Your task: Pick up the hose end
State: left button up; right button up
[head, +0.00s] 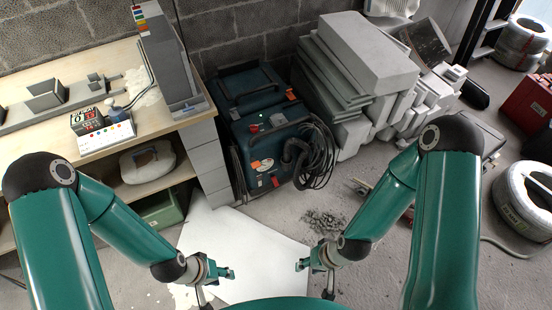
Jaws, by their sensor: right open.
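A thick black ribbed hose (290,152) hangs on the front of a dark blue machine (264,150) in the head view. Its lower end seems to lie by the machine's right side, among loops of thin black cable (322,158); I cannot make out the end clearly. My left gripper (232,272) is low in the picture, over a white sheet; its jaw opening is too small to judge. My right gripper (300,265) is open and empty near the sheet's right edge. Both are well apart from the hose.
A workbench (45,125) stands at the left. Stacked grey blocks (358,60) stand right of the machine. Dark rubble (322,222) lies on the floor. A white conduit reel (525,200) is at the right, with a grey line trailing from it. The white sheet (240,240) is bare.

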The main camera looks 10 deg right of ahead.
aim_at(287, 158)
jog(key=u, duration=0.1)
jog(key=i, duration=1)
jog(key=z, duration=0.1)
